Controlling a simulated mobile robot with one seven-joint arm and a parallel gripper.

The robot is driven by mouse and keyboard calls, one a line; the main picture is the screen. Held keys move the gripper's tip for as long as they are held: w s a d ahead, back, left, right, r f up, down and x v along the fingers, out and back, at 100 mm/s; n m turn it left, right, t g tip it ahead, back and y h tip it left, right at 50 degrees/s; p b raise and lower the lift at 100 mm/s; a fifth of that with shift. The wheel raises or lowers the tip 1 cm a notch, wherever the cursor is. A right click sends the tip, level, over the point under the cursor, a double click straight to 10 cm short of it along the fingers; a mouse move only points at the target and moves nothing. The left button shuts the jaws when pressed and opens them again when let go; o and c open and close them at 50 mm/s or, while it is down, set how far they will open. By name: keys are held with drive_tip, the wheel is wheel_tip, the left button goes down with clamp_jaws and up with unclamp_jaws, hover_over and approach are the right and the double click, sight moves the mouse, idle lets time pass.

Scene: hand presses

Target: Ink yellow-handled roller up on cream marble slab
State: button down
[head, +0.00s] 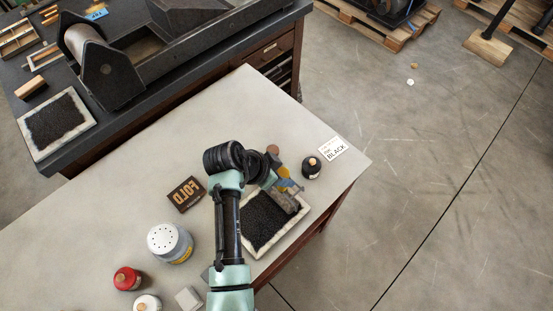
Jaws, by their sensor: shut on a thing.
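A marble slab with a pale cream rim (262,252) lies near the right end of the light table, its middle covered in black ink. My arm reaches over it from the bottom of the view. My gripper (283,183) is over the slab's far end, small and partly hidden by my wrist. It is shut on the yellow-handled roller, whose yellow handle (284,173) shows beside it. The roller's dark, inky drum (287,201) is low at the slab's upper right part; I cannot tell whether it touches the ink.
A dark bottle (312,167) and a card reading BLACK (332,149) stand close right of my gripper. A FOLD block (186,194), a perforated-lid tin (170,243) and a red jar (127,278) are to the left. Another inked slab (82,134) lies on the dark press table.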

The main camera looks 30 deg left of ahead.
drive_tip(key=shift+w+d, duration=0.1)
drive_tip(key=shift+w, duration=0.15)
drive_tip(key=shift+s+a+p, duration=2.1)
drive_tip(key=shift+s+a, duration=0.15)
drive_tip(key=shift+s, duration=3.95)
drive_tip(key=shift+w+d+b, duration=0.6)
drive_tip(key=shift+w+d, duration=0.15)
drive_tip(key=shift+w, duration=1.3)
drive_tip(key=shift+w+d+b, duration=0.65)
drive_tip(key=shift+w+d, duration=0.1)
drive_tip(key=shift+w, duration=1.3)
drive_tip(key=shift+w+d+b, duration=0.6)
drive_tip(key=shift+w+d, duration=0.15)
drive_tip(key=shift+w, duration=1.3)
drive_tip(key=shift+r+p, duration=2.2)
drive_tip(key=shift+r, duration=0.35)
